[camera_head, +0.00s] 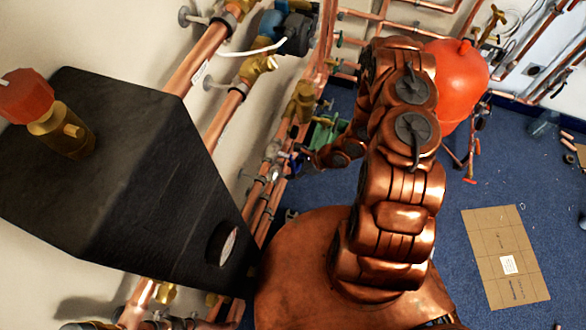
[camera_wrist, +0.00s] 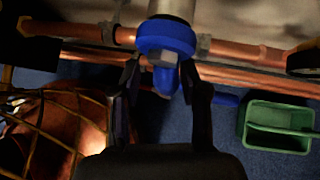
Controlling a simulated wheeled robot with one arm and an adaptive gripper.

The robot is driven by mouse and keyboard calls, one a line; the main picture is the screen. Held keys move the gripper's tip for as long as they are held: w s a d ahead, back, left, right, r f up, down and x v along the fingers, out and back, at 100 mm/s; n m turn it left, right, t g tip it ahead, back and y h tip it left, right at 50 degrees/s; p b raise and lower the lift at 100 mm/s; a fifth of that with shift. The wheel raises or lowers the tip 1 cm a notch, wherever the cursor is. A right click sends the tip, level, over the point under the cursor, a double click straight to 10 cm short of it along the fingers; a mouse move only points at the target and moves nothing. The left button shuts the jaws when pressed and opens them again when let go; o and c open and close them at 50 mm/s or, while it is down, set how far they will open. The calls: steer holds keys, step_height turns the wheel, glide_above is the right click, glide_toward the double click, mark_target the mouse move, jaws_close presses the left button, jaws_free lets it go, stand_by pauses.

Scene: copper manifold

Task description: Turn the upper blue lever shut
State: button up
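In the wrist view a blue lever (camera_wrist: 164,40) sits at the top middle, under a grey metal cylinder, with a blue part pointing down between the fingers. My gripper (camera_wrist: 161,72) is open, with one dark finger on each side of this part. The right finger looks close to it; I cannot tell whether they touch. A second blue piece (camera_wrist: 224,99) shows lower, just right of the right finger. In the head view my gripper (camera_head: 302,161) is beside the pipes at the wall, small and partly hidden, and the lever there is too small to make out clearly.
Copper pipes (camera_wrist: 240,52) run across behind the lever. A green container (camera_wrist: 247,130) is at the lower right in the wrist view. In the head view a large black box (camera_head: 120,180) fills the left, a red tank (camera_head: 462,75) stands behind my arm, and cardboard (camera_head: 500,285) lies on blue floor.

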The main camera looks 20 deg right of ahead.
steer(key=shift+w+d+r, duration=0.1)
steer(key=shift+d+r, duration=0.15)
steer(key=shift+d, duration=0.05)
steer(key=v, duration=1.1)
steer(key=shift+s+r, duration=0.15)
steer(key=shift+s, duration=0.05)
stand_by(0.3)
